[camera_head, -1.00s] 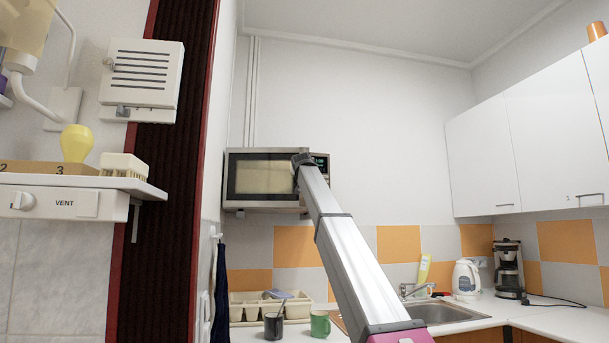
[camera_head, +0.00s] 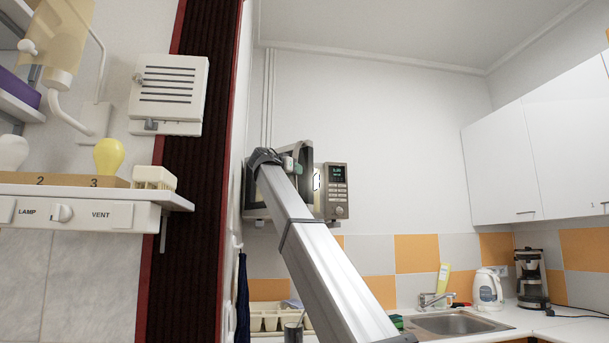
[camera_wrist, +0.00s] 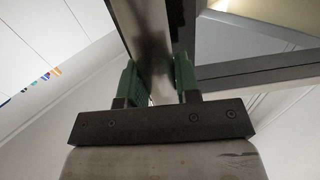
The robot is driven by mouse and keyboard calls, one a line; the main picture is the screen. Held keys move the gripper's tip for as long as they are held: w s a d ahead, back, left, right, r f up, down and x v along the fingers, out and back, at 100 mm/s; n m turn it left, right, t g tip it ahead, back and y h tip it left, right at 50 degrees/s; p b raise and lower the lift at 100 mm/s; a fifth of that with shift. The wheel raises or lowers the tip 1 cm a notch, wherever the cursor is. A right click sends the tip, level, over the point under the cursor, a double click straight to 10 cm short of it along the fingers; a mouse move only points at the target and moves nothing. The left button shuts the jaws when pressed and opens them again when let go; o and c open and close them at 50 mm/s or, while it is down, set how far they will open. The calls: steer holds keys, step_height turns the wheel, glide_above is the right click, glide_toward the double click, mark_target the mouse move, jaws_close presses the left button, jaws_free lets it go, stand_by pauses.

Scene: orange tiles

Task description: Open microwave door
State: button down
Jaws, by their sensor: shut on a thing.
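The microwave (camera_head: 335,190) is on the back wall, with its control panel and lit display at its right side. Its door (camera_head: 306,185) is swung outward, and a lit strip of the interior shows between door and panel. My gripper (camera_head: 294,163) is at the door in the head view, partly hidden by my arm. In the wrist view my gripper's green fingers (camera_wrist: 158,80) are shut on a metallic bar at the door's edge (camera_wrist: 148,35), one finger on each side. Much of the door is hidden behind my arm.
A dark red-edged column (camera_head: 190,190) and a shelf (camera_head: 95,188) with a yellow bulb stand at the left. White cupboards (camera_head: 535,150) hang at the right. A dish rack (camera_head: 265,320), sink (camera_head: 455,322), kettle (camera_head: 488,288) and coffee maker (camera_head: 531,278) are below.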

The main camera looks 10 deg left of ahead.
steer(key=shift+a+v, duration=0.3)
steer(key=shift+v, duration=1.15)
steer(key=shift+w, duration=0.15)
steer(key=c, duration=0.8)
jaws_free()
steer(key=shift+c, duration=0.2)
